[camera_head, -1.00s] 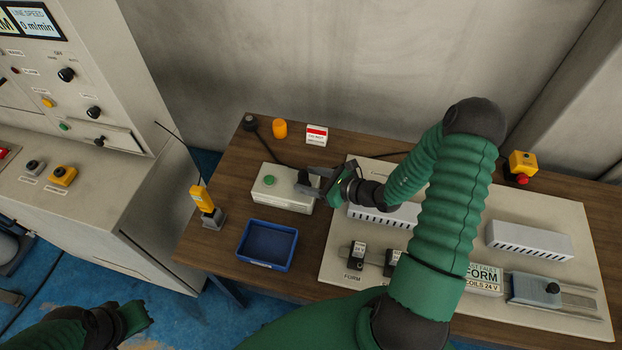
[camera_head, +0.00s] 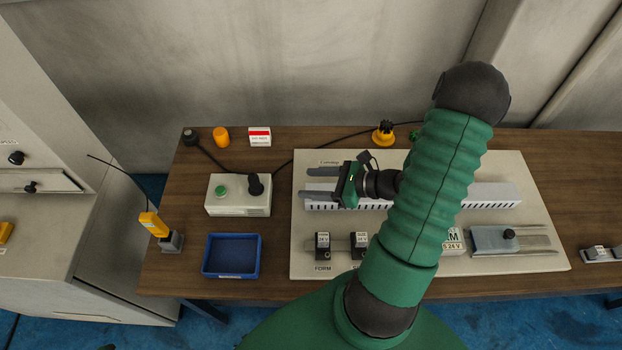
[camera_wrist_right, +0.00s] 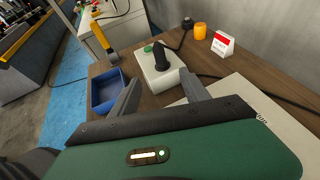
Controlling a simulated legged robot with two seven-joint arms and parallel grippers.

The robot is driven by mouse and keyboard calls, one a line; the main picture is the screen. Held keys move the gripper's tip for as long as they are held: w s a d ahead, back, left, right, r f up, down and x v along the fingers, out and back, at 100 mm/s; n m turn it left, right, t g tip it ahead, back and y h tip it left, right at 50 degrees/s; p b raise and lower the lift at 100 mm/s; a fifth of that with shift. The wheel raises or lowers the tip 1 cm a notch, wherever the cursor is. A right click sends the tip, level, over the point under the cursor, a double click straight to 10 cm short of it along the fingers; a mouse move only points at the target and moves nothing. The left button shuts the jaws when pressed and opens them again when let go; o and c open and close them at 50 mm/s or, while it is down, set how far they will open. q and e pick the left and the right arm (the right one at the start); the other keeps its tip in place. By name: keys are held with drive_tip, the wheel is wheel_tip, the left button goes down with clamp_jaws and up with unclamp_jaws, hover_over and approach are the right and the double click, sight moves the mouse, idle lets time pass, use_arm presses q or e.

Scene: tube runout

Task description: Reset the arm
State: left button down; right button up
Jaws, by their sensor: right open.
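My right arm reaches over the white panel board (camera_head: 420,265) in the head view. Its gripper (camera_head: 318,186) points left over the board's left part, to the right of the white control box. The right wrist view shows both fingers of this gripper (camera_wrist_right: 160,96) apart with nothing between them. The white control box (camera_head: 225,207) has a green button (camera_head: 221,191) and a black knob (camera_head: 255,185). In the wrist view the box (camera_wrist_right: 160,79) stands beyond the fingertips, apart from them. My left gripper is out of the head view.
A blue tray (camera_head: 231,275) sits at the table's front left. A yellow device (camera_head: 153,224) stands at the left edge. An orange cylinder (camera_head: 221,137) and a red-white sign (camera_head: 260,137) are at the back. Bare wood (camera_head: 195,200) shows around the box.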

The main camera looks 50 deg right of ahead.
drive_tip(key=s+a+f+n+g+h, duration=0.1)
drive_tip(key=s+a+n+g, duration=0.1)
drive_tip(key=a+n+g, duration=0.7)
drive_tip(key=s+a+f+n+g+h, duration=0.1)
drive_tip(key=s+a+n+g, duration=0.4)
drive_tip(key=n, duration=0.8)
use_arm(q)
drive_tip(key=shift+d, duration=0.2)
use_arm(e)
drive_tip(key=w+a+r+n+t+h, duration=0.3)
drive_tip(key=w+a+r+n+t, duration=0.1)
drive_tip(key=w+n, duration=0.3)
drive_tip(key=shift+w+n, duration=0.2)
drive_tip(key=shift+n, duration=1)
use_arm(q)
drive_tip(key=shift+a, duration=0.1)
use_arm(e)
drive_tip(key=shift+a+r, duration=0.1)
drive_tip(key=shift+a, duration=0.05)
